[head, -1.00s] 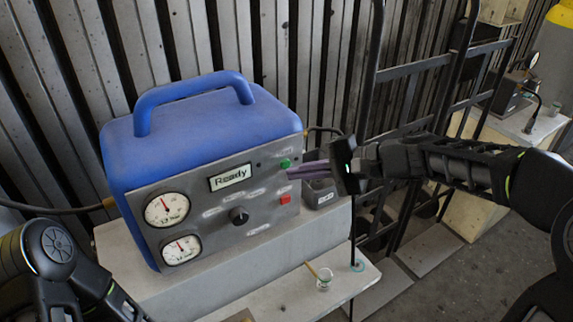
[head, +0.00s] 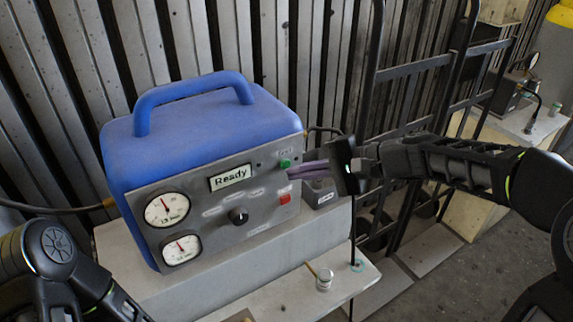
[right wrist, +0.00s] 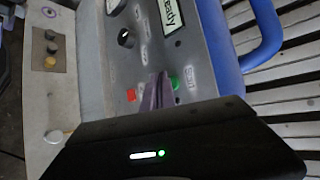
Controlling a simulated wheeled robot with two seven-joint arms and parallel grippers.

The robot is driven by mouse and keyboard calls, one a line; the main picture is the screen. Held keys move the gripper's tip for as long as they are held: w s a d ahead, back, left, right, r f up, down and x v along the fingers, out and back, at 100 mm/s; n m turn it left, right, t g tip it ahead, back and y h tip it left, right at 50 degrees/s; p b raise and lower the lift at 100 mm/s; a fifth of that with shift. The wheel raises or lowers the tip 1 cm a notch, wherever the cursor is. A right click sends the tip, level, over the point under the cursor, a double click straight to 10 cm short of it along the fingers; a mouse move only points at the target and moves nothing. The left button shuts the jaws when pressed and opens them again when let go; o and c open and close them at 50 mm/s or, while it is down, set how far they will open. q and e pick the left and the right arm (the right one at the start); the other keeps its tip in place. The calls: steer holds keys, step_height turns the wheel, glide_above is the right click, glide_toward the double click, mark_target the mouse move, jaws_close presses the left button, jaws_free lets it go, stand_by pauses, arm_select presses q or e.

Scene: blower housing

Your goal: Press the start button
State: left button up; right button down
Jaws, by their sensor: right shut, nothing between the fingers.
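The blue machine (head: 200,115) stands on a pale ledge with a grey front panel (head: 215,195). Its display (head: 230,177) reads "Ready". The green button (head: 285,164) is at the panel's upper right, with a red button (head: 285,199) below it. My right gripper (head: 290,173) is shut and empty, its purple fingertips just below and beside the green button. In the right wrist view the fingertips (right wrist: 156,88) lie between the green button (right wrist: 174,82) and the red button (right wrist: 131,95). I cannot tell whether they touch the panel. My left gripper is not in view; only my left arm shows.
Two gauges (head: 167,208) and a black knob (head: 238,216) are on the panel. A small grey box (head: 319,193) sits right of the machine. A small jar (head: 324,280) stands on the lower ledge. A black metal rack (head: 415,100) stands behind my right arm.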

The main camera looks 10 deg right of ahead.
stand_by(0.4)
steer(key=shift+w+a, duration=0.15)
steer(key=shift+w, duration=0.25)
stand_by(0.4)
steer(key=shift+s+b, duration=0.35)
steer(key=shift+s, duration=0.1)
steer(key=shift+s+d, duration=0.1)
steer(key=shift+d, duration=0.1)
